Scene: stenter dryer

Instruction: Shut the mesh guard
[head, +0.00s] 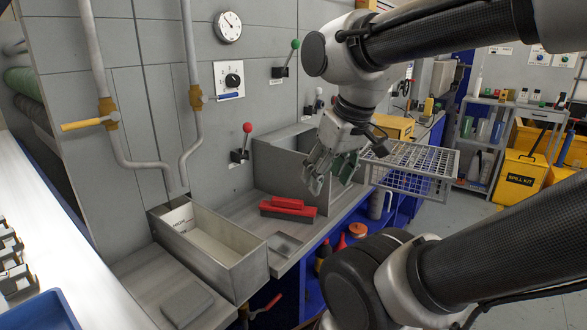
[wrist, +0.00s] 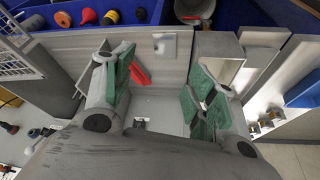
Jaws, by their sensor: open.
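The mesh guard (head: 412,168) is a pale wire-mesh panel with a mesh side, standing out to the right past the grey box-like housing (head: 283,158) on the bench. It hangs over the floor beside the blue shelving, so it looks swung open. Part of it shows at the upper left of the wrist view (wrist: 18,50). My gripper (head: 329,177) is open and empty, pointing down in front of the housing, left of the guard and apart from it. Its green-padded fingers are spread in the wrist view (wrist: 160,85). The guard's hinge is not clear to me.
A red brush-like block (head: 288,208) lies on the bench below my gripper. An open metal trough (head: 212,245) stands to its left. Red (head: 245,129) and green (head: 294,46) knobbed levers stick out from the wall panel. Bottles stand on the blue lower shelf (head: 315,245).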

